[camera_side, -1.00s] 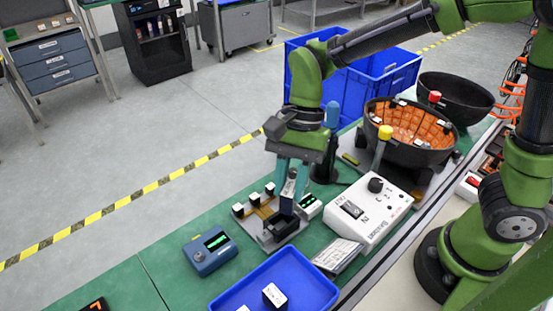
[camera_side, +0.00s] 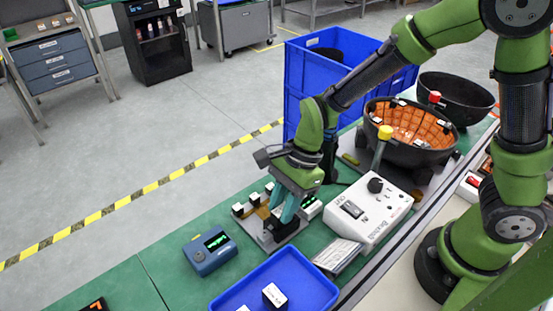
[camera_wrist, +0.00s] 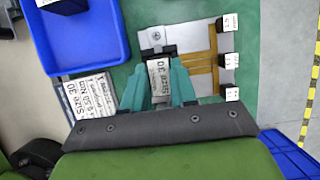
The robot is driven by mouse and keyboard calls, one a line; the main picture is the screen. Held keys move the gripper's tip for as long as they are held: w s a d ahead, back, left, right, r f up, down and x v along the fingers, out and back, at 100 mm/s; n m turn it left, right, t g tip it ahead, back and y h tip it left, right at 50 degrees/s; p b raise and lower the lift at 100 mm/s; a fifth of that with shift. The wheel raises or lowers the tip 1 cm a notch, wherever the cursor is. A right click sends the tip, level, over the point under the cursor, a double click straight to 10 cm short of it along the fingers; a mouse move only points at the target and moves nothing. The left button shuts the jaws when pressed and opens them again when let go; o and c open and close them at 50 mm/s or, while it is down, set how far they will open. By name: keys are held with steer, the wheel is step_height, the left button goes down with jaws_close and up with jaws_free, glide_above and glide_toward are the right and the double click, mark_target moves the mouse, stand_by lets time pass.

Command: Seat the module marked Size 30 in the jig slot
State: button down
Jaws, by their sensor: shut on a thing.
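In the side view my gripper (camera_side: 281,212) is tilted, low over the near end of the grey jig plate (camera_side: 258,234). The black jig slot (camera_wrist: 157,51) shows just past the fingertips in the wrist view. The module's front end is at the slot. How deep it sits I cannot tell; in the side view the fingers hide it.
Several small modules (camera_side: 253,199) stand along the jig's far edge. A blue tray (camera_side: 318,278) holds a module (camera_side: 274,295). A printed card (camera_side: 338,255), a white control box (camera_side: 368,213) and a blue meter (camera_side: 210,250) are close by. An orange-lined bowl (camera_side: 412,128) stands behind.

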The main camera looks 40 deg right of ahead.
steer(key=shift+f, duration=0.55)
